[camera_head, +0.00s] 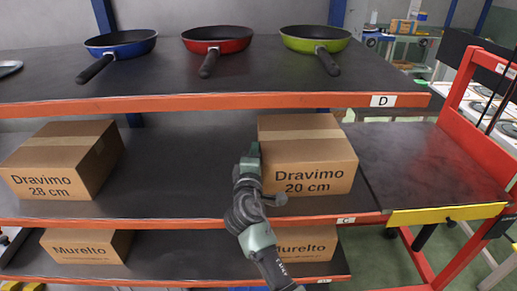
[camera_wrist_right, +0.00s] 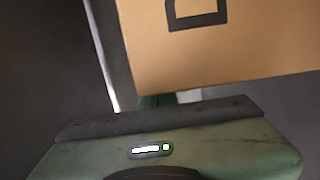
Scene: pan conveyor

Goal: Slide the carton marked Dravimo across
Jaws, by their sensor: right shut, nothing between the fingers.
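The carton marked "Dravimo 20 cm" (camera_head: 320,160) stands on the middle shelf (camera_head: 190,180), near its right end. Another carton marked "Dravimo 28 cm" (camera_head: 60,165) stands at the left of the same shelf. My right gripper (camera_head: 252,152) is shut and empty at the left side of the 20 cm carton. I cannot tell whether it touches the carton. In the right wrist view the carton's cardboard face (camera_wrist_right: 235,50) fills the upper right, just beyond the gripper (camera_wrist_right: 158,102). My left gripper is not in view.
A dark platform (camera_head: 425,165) with a red frame and yellow front edge (camera_head: 450,215) adjoins the shelf on the right; its top is clear. Blue, red and green pans (camera_head: 213,38) stand on the shelf above. Murelto cartons (camera_head: 85,246) are below.

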